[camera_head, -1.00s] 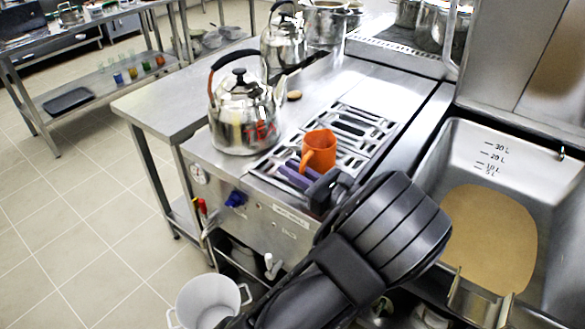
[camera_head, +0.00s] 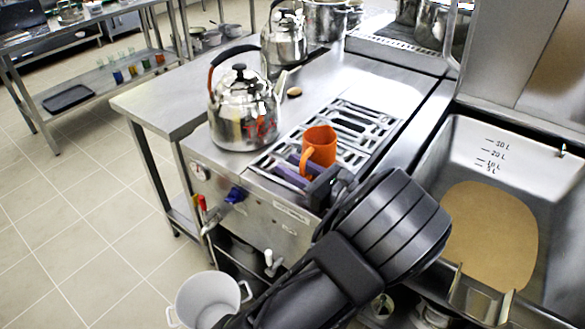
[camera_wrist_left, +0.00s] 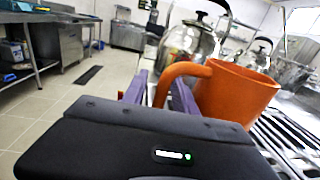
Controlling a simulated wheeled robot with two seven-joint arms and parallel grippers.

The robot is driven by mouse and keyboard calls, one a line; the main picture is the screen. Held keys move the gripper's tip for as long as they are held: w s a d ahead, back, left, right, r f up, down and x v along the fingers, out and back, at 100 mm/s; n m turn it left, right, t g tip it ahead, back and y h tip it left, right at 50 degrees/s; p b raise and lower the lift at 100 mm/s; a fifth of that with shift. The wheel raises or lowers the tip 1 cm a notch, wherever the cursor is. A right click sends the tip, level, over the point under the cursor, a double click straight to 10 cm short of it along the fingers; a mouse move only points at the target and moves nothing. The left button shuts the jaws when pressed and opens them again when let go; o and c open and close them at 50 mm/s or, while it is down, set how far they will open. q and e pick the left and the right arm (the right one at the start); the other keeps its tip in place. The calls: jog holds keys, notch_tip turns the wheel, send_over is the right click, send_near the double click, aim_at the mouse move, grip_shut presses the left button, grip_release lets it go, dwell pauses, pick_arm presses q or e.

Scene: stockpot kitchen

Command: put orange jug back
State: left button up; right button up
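The orange jug (camera_head: 319,147) stands upright on the slotted grate of the metal counter unit, its handle toward my left gripper. In the left wrist view the jug (camera_wrist_left: 232,92) is just beyond the fingertips, with its handle reaching left between them. My left gripper (camera_head: 296,168) has purple fingers, also seen in the left wrist view (camera_wrist_left: 159,92). They stand apart, one on each side of the handle, and a gap seems to show beside it. Contact cannot be made out. My right gripper is not in view.
A steel kettle (camera_head: 241,112) stands close to the left of the jug, a second kettle (camera_head: 284,38) behind. A deep sink (camera_head: 500,135) is at the right. A white pot (camera_head: 207,299) stands low at the front. The side table's top (camera_head: 160,105) has bare room.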

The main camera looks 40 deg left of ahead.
pick_arm(q)
jog(key=d, duration=0.8)
jog(key=shift+s+r, duration=0.15)
jog(key=shift+s, duration=0.05)
jog(key=shift+a, duration=0.1)
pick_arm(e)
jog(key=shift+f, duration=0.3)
